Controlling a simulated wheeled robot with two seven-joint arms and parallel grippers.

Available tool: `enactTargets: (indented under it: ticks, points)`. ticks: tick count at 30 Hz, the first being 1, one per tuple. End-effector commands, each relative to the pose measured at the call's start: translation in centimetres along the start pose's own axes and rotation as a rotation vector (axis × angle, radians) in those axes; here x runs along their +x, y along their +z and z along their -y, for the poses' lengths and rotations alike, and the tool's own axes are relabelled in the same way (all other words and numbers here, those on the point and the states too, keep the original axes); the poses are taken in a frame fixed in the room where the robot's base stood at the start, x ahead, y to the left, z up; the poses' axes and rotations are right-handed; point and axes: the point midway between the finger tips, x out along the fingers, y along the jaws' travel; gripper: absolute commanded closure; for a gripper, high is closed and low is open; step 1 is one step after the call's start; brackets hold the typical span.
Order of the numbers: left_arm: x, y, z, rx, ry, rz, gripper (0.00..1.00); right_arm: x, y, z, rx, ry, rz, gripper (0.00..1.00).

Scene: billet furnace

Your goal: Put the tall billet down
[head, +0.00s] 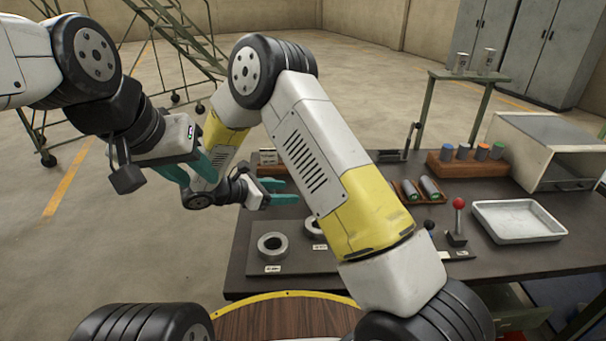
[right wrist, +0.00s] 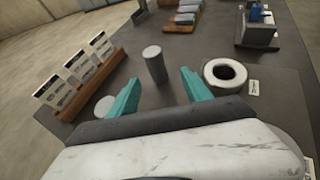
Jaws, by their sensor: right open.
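A plain grey upright cylinder (right wrist: 154,66), which looks like the tall billet, stands on the dark table in the right wrist view. It is beyond my right gripper's fingertips, roughly in line with the gap between them, and apart from both. My right gripper (head: 279,191) is open and empty low over the table's left part; its teal fingers (right wrist: 158,88) are spread. A second pale round top (right wrist: 103,104) shows beside the left finger, partly hidden. My left gripper (head: 197,172) is off the table's left edge, its teal fingers apart with nothing visible between them.
Rings (head: 271,246) lie on a dark plate at the table's front. A card rack (right wrist: 75,85) stands left of the cylinder. A wooden block with coloured pieces (head: 465,163), a red-knobbed lever (head: 457,215), a metal tray (head: 517,220) and a box furnace (head: 553,150) occupy the right side.

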Motion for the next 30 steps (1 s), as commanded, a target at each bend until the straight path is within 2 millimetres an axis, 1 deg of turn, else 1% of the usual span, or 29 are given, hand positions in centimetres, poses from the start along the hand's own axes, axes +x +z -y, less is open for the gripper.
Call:
enactTargets:
  ticks: [1,2,5,6,8,9,11,12,15,17,18,21,24,27,30]
  points:
    - [0.0,0.0,0.0,0.0,0.0,0.0,0.64,0.3,1.6,0.5,0.04,-0.024,-0.022,0.42]
    - [0.0,0.0,0.0,0.0,0.0,0.0,0.64,0.5,2.5,1.1,0.068,-0.043,-0.04,0.42]
    - [0.0,0.0,0.0,0.0,0.0,0.0,0.64,1.1,6.3,3.6,0.201,-0.128,-0.128,0.42]
    - [0.0,0.0,0.0,0.0,0.0,0.0,0.64,1.3,7.8,5.0,0.264,-0.167,-0.169,0.42]
    - [0.0,0.0,0.0,0.0,0.0,0.0,0.64,1.5,9.8,7.0,0.362,-0.224,-0.231,0.42]
    - [0.0,0.0,0.0,0.0,0.0,0.0,0.64,1.5,10.9,8.4,0.43,-0.263,-0.274,0.42]
    - [0.0,0.0,0.0,0.0,0.0,0.0,0.64,1.5,12.6,10.6,0.532,-0.317,-0.336,0.42]
    - [0.0,0.0,0.0,0.0,0.0,0.0,0.64,1.3,13.5,11.9,0.604,-0.352,-0.378,0.42]
    - [0.0,0.0,0.0,0.0,0.0,0.0,0.64,0.7,15.5,15.2,0.788,-0.435,-0.484,0.42]
    - [0.0,0.0,0.0,0.0,0.0,0.0,0.64,0.1,16.4,17.1,0.902,-0.482,-0.549,0.42]
    - [0.0,0.0,0.0,0.0,0.0,0.0,0.64,-0.3,17.0,18.3,0.979,-0.511,-0.592,0.42]
    - [0.0,0.0,0.0,0.0,0.0,0.0,0.64,-1.6,18.1,20.9,1.178,-0.578,-0.702,0.42]
    - [0.0,0.0,0.0,0.0,0.0,0.0,0.64,-3.1,19.1,23.1,1.384,-0.638,-0.815,0.42]
    - [0.0,0.0,0.0,0.0,0.0,0.0,0.64,-4.7,20.1,24.9,1.588,-0.687,-0.93,0.42]
    - [0.0,0.0,0.0,0.0,0.0,0.0,0.64,-6.0,20.9,26.1,1.767,-0.722,-1.036,0.42]
